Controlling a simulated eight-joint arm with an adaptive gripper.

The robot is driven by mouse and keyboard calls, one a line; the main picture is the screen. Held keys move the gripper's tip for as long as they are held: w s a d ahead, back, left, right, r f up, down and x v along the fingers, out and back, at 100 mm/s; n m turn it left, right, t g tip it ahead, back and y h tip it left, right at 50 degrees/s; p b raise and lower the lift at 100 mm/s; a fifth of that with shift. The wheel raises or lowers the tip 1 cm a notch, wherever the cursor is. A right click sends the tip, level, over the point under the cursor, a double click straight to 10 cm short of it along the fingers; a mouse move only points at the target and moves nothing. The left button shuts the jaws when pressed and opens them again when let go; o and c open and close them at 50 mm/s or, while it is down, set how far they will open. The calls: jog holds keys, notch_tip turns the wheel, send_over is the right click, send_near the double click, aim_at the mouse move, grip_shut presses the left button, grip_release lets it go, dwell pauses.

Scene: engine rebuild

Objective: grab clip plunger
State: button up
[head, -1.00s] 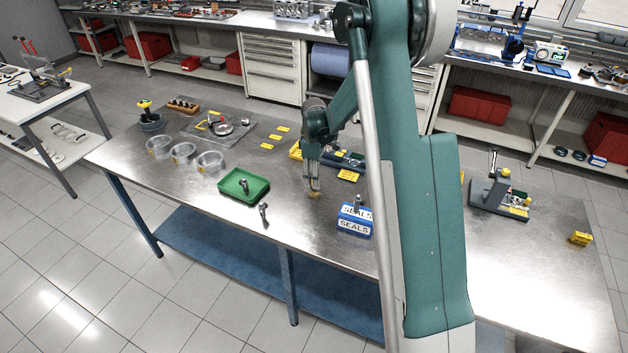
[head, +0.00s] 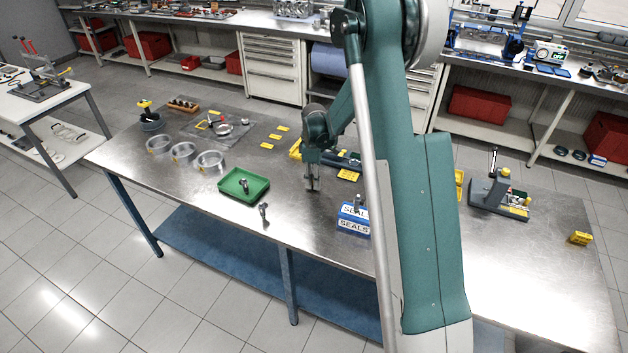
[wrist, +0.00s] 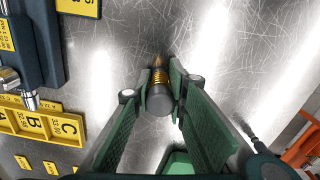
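The clip plunger, as I take it, is a small dark grey cylinder with a brass-coloured ribbed part and a pointed far end (wrist: 160,101). In the wrist view it lies between the two green finger pads of my gripper (wrist: 162,82), lined up with the fingers, its grey end toward the camera. The pads are very close to both its sides; whether they press on it I cannot tell. In the head view my gripper (head: 312,187) points down, low over the middle of the metal table (head: 275,220); the plunger is too small or hidden to make out there.
A blue-and-white SEALS box (head: 354,227) stands close to the right of my gripper. A green tray (head: 233,194) and a small metal part (head: 264,214) are to the left. Yellow lettered bins (wrist: 40,124) show left in the wrist view. Bare table lies around the gripper.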

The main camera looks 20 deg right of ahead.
jog(key=c, duration=0.3)
jog(key=shift+r, duration=0.15)
jog(key=shift+r, duration=4.85)
jog(key=shift+d, duration=0.1)
